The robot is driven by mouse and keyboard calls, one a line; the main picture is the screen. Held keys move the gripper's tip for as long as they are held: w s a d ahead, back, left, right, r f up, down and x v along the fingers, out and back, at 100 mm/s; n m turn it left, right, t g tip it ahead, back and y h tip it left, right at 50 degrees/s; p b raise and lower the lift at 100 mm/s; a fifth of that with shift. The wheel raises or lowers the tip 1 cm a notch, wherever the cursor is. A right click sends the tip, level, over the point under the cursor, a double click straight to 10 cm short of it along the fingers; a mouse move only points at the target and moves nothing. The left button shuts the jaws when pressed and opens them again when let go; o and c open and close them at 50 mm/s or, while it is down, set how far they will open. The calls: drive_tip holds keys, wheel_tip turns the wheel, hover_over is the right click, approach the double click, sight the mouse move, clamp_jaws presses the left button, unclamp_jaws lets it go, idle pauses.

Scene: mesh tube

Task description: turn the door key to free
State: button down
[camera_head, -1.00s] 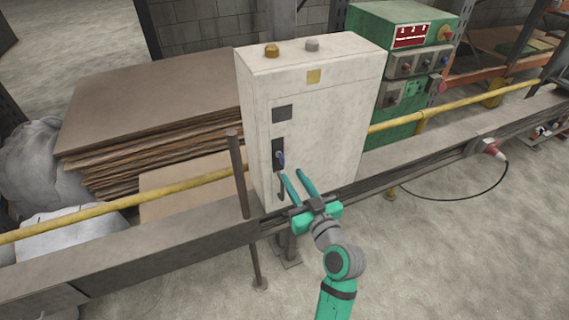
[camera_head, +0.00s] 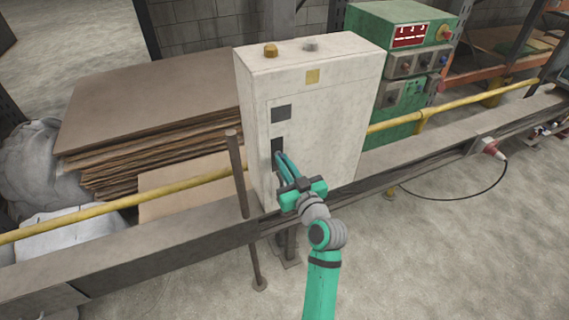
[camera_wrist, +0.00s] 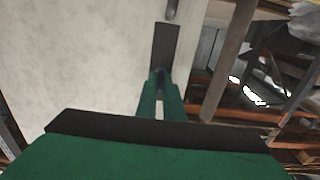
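The white cabinet (camera_head: 335,115) stands upright with its door facing me. A dark upright lock plate (camera_head: 278,144) is on the left part of the door, and it also shows in the wrist view (camera_wrist: 163,47). My gripper (camera_head: 281,156) is at this plate, with its two green fingers close together. In the wrist view the fingertips (camera_wrist: 160,74) meet at the plate's near end, with a narrow gap between the fingers farther back. The blue door key is hidden between the fingertips, so its angle cannot be told.
A thin brown post (camera_head: 237,175) stands just left of the cabinet. A yellow rail (camera_head: 130,201) and grey beam (camera_head: 130,255) run across. A green control box (camera_head: 400,100) is at right.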

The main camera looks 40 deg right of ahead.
drive_tip(key=shift+m, duration=0.3)
drive_tip(key=shift+w+d+f+m, duration=0.1)
drive_tip(key=shift+m, duration=4.25)
drive_tip(key=shift+d+f+m, duration=0.1)
drive_tip(key=shift+m, duration=4.25)
drive_tip(key=shift+a, duration=0.2)
